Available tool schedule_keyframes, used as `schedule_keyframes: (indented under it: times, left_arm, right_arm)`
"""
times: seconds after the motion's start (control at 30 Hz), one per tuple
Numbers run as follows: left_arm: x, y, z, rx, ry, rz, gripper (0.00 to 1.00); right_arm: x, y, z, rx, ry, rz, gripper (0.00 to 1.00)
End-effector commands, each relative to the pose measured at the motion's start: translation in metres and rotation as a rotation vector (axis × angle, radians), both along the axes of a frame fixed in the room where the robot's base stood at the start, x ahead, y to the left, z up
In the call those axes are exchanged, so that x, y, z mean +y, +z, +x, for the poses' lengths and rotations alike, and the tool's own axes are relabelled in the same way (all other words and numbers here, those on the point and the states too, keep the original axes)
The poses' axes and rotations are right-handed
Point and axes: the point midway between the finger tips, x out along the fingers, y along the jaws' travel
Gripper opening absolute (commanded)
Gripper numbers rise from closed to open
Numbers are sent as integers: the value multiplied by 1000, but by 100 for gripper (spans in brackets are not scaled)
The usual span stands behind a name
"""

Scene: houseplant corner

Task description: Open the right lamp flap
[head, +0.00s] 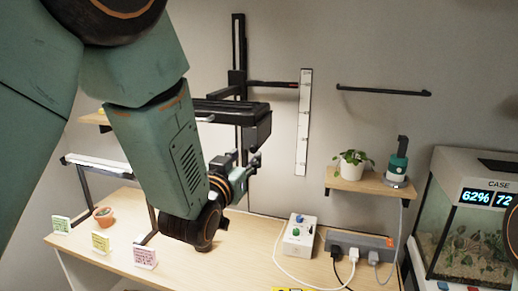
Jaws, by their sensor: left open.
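A black lamp head (240,116) hangs on a dark upright post (238,55) in the middle of the head view. I cannot clearly make out its right flap; a thin dark bar (272,84) sticks out to the right from the post, and I cannot tell whether it belongs to the lamp. My left gripper (252,165) is just below the lamp head's right end, apart from it as far as I can see. It is open and looks empty. My left arm hides the lamp's left side. My right gripper is out of view.
A control box with knobs (299,236) and a power strip with plugs (362,240) stand on the wooden table (235,262). A shelf (366,184) holds a potted plant (353,162) and a green-white device (398,165). A glass case (465,225) stands right.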

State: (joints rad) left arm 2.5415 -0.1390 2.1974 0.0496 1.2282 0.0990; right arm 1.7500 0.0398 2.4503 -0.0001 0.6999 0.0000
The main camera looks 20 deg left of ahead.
Motion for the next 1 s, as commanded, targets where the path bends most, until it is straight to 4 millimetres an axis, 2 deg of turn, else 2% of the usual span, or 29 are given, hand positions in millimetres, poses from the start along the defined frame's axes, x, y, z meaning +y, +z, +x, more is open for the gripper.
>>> schedule_keyframes:
  times: [0.3,0.5,0.87,1.0]
  left_arm:
    - [0,1,46,1,2,0,41]
    - [-3,0,63,1,0,1,41]
    - [-5,0,68,2,-2,1,41]
    - [-5,0,68,2,-2,1,31]
  right_arm:
    - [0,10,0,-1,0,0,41]
    - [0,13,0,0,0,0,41]
    - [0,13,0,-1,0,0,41]
    - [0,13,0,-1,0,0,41]
